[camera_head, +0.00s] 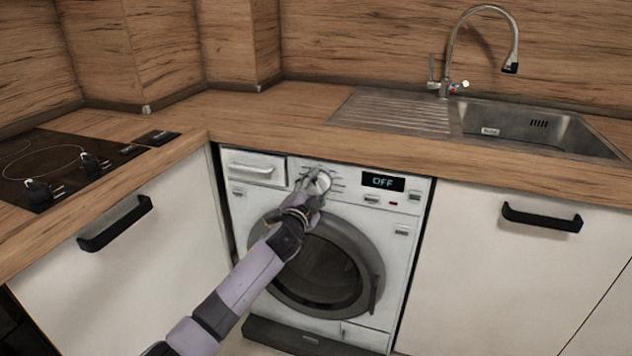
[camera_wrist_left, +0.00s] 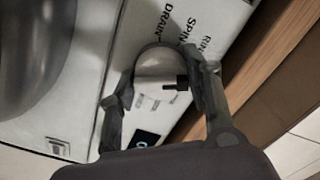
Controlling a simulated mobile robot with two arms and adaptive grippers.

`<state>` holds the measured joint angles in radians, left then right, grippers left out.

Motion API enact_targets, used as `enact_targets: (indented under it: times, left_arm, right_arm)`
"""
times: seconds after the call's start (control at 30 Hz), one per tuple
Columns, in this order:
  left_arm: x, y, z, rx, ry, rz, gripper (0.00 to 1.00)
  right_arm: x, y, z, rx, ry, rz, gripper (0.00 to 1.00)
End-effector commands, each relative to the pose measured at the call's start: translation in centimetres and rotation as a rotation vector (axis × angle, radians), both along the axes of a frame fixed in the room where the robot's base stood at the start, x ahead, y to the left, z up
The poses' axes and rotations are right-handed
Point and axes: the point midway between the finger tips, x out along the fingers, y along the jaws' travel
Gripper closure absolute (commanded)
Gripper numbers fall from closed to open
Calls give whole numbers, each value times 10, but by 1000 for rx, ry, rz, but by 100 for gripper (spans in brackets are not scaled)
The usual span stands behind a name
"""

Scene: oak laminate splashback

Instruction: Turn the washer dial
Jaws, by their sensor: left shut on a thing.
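The washer (camera_head: 404,263) is white with a dark round door and stands under the counter. Its dial (camera_head: 323,182) is a light round knob on the upper panel, left of a display (camera_head: 382,182) that reads OFF. My left gripper (camera_head: 314,180) is at the dial, shut on it. In the left wrist view the dial (camera_wrist_left: 160,70) sits between the two fingers of my left gripper (camera_wrist_left: 155,85), with a dark mark on its face. Labels DRAIN and SPIN show beside it. The fingers partly cover the dial's sides. My right gripper is in neither view.
The wooden counter (camera_head: 270,118) overhangs just above the washer panel. A drawer (camera_head: 254,167) is left of the dial. Cabinets with black handles (camera_head: 542,218) flank the washer. A sink (camera_head: 530,130) and a hob (camera_head: 60,165) are on top.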

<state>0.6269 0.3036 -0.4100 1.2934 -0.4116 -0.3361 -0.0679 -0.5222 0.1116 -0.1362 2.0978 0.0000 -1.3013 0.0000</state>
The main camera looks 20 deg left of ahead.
Motion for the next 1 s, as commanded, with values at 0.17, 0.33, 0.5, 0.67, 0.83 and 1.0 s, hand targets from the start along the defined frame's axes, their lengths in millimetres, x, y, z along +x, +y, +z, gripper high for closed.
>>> enact_targets:
  times: [0.17,0.33,0.5,0.67,0.83,1.0]
  left_arm:
    - [0,0,1,158,-3,0,83]
    - [0,1,1,282,-7,0,83]
    - [0,0,1,373,-11,0,83]
    - [0,0,0,428,-13,-1,83]
    - [0,0,0,455,-14,-1,83]
    - [0,0,0,462,-14,-1,83]
  right_arm:
    - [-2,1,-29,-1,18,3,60]
    - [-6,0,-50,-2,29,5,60]
    - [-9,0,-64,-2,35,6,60]
    - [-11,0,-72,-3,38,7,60]
    - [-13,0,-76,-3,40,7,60]
    - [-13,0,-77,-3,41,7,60]
